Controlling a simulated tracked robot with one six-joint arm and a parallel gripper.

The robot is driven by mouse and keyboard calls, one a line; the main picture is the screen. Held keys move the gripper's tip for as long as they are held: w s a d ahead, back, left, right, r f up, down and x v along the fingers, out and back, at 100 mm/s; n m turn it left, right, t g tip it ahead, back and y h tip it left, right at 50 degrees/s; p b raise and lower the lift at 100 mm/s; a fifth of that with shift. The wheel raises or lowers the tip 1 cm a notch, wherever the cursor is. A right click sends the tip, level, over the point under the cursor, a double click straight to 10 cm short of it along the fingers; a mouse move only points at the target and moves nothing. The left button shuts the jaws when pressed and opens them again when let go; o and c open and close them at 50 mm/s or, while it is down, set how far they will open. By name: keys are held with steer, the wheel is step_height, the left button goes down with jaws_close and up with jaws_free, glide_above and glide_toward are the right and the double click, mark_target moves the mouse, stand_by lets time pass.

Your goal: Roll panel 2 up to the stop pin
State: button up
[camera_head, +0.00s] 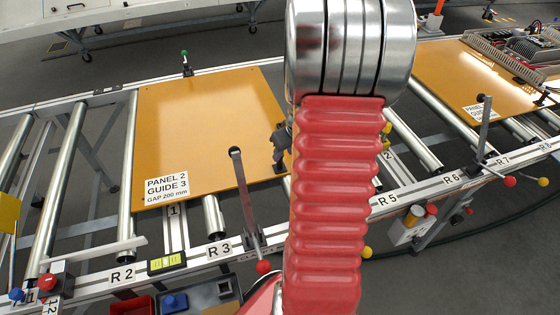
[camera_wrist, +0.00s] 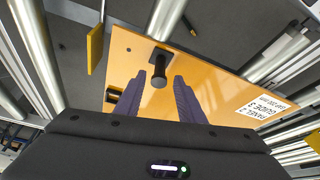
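Panel 2 (camera_head: 205,120) is a flat orange board on the rollers, labelled PANEL 2, GUIDE 3, GAP 200 mm. It also shows in the wrist view (camera_wrist: 215,85). A black knob (camera_wrist: 159,72) stands on a bracket at its edge. My gripper (camera_wrist: 159,82) is open, its two purple fingers on either side of the knob with gaps visible. My arm hides most of the gripper in the head view. A green-topped pin (camera_head: 186,62) stands at the panel's far edge; I cannot tell whether it is the stop pin.
Another orange panel (camera_head: 450,75) carries electrical parts at the right. Grey levers with red balls stand near R3 (camera_head: 243,195) and R7 (camera_head: 484,125). Bare rollers (camera_head: 58,190) lie left of panel 2. The front rail (camera_head: 330,222) carries roller labels. Yellow plates (camera_wrist: 95,48) show in the wrist view.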

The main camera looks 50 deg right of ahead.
mark_target(280, 161)
steer(key=shift+x, duration=3.95)
steer(key=shift+c, duration=0.7)
jaws_close()
